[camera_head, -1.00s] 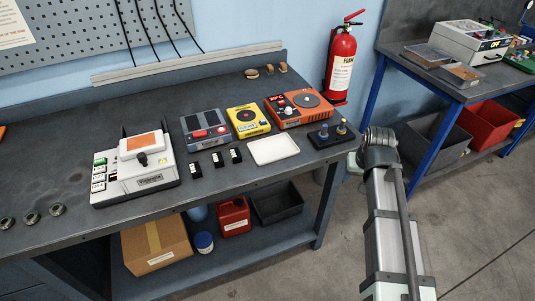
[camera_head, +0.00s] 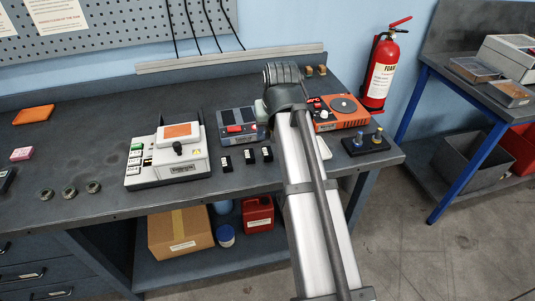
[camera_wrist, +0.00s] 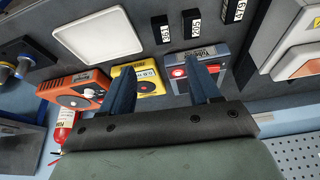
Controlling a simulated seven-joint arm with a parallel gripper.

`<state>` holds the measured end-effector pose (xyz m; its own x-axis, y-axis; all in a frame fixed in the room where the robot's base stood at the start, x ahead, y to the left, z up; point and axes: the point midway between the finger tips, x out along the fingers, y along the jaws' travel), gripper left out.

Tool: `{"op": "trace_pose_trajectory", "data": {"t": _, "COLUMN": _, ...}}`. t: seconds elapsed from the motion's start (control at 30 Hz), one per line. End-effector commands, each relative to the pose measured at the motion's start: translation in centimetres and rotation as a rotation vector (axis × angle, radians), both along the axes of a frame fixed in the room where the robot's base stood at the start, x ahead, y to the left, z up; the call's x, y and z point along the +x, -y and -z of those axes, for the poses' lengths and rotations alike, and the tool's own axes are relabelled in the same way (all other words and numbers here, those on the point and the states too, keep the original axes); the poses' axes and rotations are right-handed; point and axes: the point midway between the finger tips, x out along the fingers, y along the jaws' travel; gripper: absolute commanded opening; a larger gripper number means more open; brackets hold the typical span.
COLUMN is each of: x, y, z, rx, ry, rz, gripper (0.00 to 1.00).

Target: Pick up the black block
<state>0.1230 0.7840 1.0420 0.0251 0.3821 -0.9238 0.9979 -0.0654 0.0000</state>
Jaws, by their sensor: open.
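Three small black blocks with white labels stand in a row on the bench: a left one (camera_head: 225,163), a middle one (camera_head: 249,157) and a right one (camera_head: 267,153). In the wrist view, black blocks show at the top (camera_wrist: 160,28), (camera_wrist: 192,22), (camera_wrist: 235,10). I cannot tell which one the task means. A dark object (camera_head: 6,180) is cut off at the far left. My gripper (camera_wrist: 163,68) is open and empty, its blue fingers apart over the yellow and grey devices, away from the blocks. In the head view my arm hides its fingertips.
The white-and-orange machine (camera_head: 170,158) stands left of the blocks. Behind them is a grey device (camera_head: 237,122); an orange device (camera_head: 342,110) is farther right. A white tray (camera_wrist: 98,35) and an electrode stand (camera_head: 366,144) are also near.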

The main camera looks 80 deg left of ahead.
Motion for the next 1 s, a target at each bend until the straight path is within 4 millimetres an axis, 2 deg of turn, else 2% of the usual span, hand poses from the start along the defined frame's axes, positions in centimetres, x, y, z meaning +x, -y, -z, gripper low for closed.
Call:
{"op": "trace_pose_trajectory", "data": {"t": 0.5, "x": 0.1, "y": -2.8, "z": 6.7, "rx": -0.001, "ry": 0.0, "rz": 0.0, "gripper": 0.62}}
{"op": "trace_pose_trajectory", "data": {"t": 0.87, "x": 0.1, "y": -3.3, "z": 8.2, "rx": 0.0, "ry": 0.0, "rz": 0.0, "gripper": 0.62}}
{"op": "trace_pose_trajectory", "data": {"t": 1.0, "x": 0.0, "y": -3.7, "z": 9.5, "rx": -0.002, "ry": 0.0, "rz": 0.0, "gripper": 0.62}}
